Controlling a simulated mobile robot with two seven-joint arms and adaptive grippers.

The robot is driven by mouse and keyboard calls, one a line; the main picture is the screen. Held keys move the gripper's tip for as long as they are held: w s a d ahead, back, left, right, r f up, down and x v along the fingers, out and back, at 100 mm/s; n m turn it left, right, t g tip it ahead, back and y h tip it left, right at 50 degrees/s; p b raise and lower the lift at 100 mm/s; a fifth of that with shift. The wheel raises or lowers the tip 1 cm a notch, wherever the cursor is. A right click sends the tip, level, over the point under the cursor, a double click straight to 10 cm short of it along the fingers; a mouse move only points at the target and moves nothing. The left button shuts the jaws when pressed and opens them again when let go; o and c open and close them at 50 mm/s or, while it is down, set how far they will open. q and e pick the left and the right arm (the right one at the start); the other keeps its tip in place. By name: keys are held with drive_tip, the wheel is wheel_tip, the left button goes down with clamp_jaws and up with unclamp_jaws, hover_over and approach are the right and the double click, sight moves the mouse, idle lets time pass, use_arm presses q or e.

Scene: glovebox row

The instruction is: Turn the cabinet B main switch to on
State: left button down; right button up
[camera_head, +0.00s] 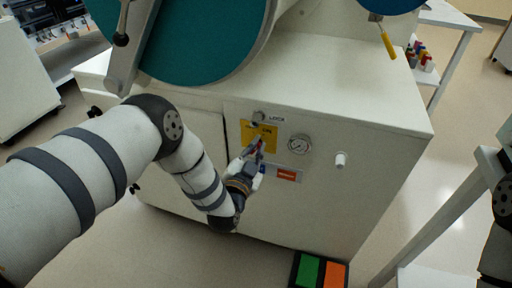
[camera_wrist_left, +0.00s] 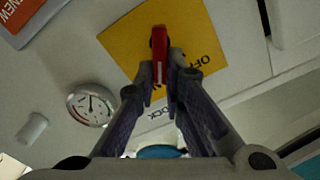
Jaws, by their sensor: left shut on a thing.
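The main switch has a red handle (camera_wrist_left: 159,48) in front of a yellow plate (camera_wrist_left: 120,42) on the white cabinet front. The plate (camera_head: 268,130) also shows in the head view, with its lettering partly hidden; OFF is readable in the left wrist view. My left gripper (camera_head: 258,150) is at the plate in the head view. In the wrist view its fingertips (camera_wrist_left: 160,78) are closed on the sides of the red handle. Which mark the handle points to I cannot tell. My right gripper is not in view.
A pressure gauge (camera_head: 299,145), a white knob (camera_head: 340,160) and an orange label (camera_head: 286,175) are right of the plate. A small lock fitting (camera_head: 259,116) is above it. Green (camera_head: 307,270) and orange (camera_head: 335,276) pedals lie on the floor. A side table (camera_head: 440,225) stands right.

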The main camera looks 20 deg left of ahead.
use_arm(q)
drive_tip(key=shift+f, duration=0.1)
drive_tip(key=c, duration=1.7)
unclamp_jaws()
drive_tip(key=s, duration=1.2)
drive_tip(key=shift+a, duration=0.2)
drive_tip(key=s+a+f+n+g, duration=0.1)
drive_tip(key=s+f+n+g, duration=0.1)
drive_tip(key=s+f+g, duration=0.65)
drive_tip(key=s+a+f+n+g, duration=0.15)
drive_tip(key=s+f+g, duration=0.3)
drive_tip(key=s, duration=0.65)
drive_tip(key=s+a+n+g, duration=0.1)
drive_tip(key=s+g, duration=0.1)
drive_tip(key=s, duration=0.4)
drive_tip(key=s+a+r+n+g, duration=0.1)
drive_tip(key=s+g, duration=0.2)
drive_tip(key=s, duration=0.4)
drive_tip(key=s+a+n+g+p, duration=0.1)
drive_tip(key=s+g, duration=0.1)
drive_tip(key=s, duration=0.5)
drive_tip(key=shift+a+r+n+g+y, duration=0.25)
drive_tip(key=shift+r+g+y, duration=0.05)
drive_tip(key=shift+r, duration=0.1)
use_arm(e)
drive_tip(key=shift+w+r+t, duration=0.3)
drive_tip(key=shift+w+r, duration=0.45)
